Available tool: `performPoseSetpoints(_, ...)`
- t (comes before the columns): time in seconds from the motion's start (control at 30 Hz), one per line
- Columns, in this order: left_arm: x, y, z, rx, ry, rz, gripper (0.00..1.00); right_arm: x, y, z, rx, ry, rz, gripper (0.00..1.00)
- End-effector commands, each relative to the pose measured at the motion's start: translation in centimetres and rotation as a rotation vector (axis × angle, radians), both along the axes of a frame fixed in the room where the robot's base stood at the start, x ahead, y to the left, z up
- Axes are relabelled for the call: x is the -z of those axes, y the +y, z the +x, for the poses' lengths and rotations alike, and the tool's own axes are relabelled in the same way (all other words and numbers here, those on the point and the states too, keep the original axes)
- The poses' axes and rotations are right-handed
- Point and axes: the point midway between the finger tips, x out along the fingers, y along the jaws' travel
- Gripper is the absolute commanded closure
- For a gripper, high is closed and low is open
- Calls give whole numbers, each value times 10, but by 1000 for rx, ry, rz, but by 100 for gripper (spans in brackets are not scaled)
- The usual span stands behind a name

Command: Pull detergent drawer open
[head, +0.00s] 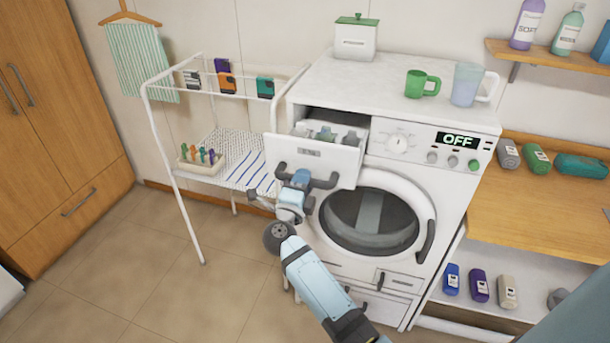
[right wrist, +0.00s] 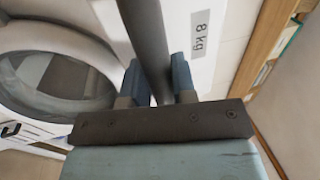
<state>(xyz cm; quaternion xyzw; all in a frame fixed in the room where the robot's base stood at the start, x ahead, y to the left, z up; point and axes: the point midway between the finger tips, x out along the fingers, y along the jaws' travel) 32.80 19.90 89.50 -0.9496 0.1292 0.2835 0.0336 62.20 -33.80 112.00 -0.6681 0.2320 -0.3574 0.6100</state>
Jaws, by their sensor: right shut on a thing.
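The detergent drawer (head: 313,155) stands pulled out from the upper left of the white washing machine (head: 385,270), and compartments show inside its open top. A dark bar handle (head: 325,183) runs across the lower part of its front. My right gripper (head: 300,180) is at this handle. In the right wrist view the two blue fingers of my right gripper (right wrist: 158,85) are closed around the dark handle bar (right wrist: 145,35). A label reading 8 kg (right wrist: 202,43) shows on the drawer front beside it. My left gripper is not in view.
A white drying rack (head: 170,140) stands left of the machine. A green mug (head: 421,85), a clear pitcher (head: 467,84) and a white canister (head: 355,42) stand on the machine top. The round door (head: 372,220) is below the drawer. Floor (head: 130,270) is clear at front left.

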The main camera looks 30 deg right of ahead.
Motion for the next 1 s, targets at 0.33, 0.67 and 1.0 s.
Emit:
performPoseSetpoints(0.33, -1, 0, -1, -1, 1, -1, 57, 0, 6, -4, 0, -1, 0, 100)
performPoseSetpoints(0.67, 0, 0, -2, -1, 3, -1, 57, 0, 6, -4, 0, -1, 1, 49)
performPoseSetpoints(1.0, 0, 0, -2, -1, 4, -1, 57, 0, 6, -4, 0, -1, 1, 49)
